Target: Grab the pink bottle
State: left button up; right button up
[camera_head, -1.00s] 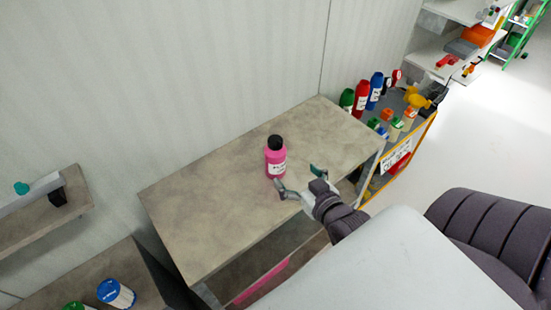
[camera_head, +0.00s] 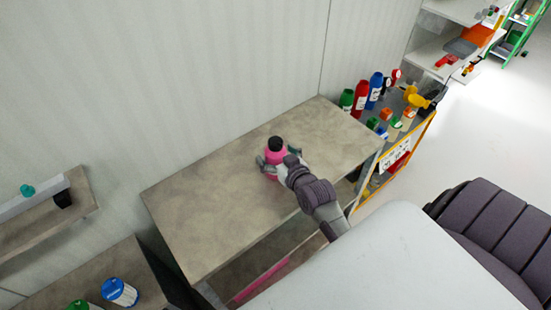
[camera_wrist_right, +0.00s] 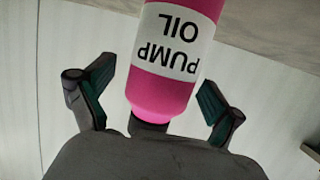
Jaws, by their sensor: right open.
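The pink bottle (camera_head: 275,156) with a black cap stands upright on the grey-brown table. My right gripper (camera_head: 273,166) is at the bottle, its fingers around the two sides. In the right wrist view the bottle (camera_wrist_right: 165,95) with its white "PUMP OIL" label appears upside down, between the two open fingers of the right gripper (camera_wrist_right: 155,100). A gap shows on each side of the bottle, so the fingers look apart from it. The gripper hides the bottle's lower part in the head view. My left gripper is not in view.
The table top (camera_head: 215,215) around the bottle is clear. A cart (camera_head: 408,150) with green, red and blue bottles and small coloured parts stands at the table's right end. A wall (camera_head: 180,80) runs behind. A blue-lidded container (camera_head: 120,292) stands on a lower surface at the left.

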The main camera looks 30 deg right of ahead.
jog(key=shift+w, duration=0.15)
jog(key=c, duration=1.5)
jog(key=shift+c, duration=0.2)
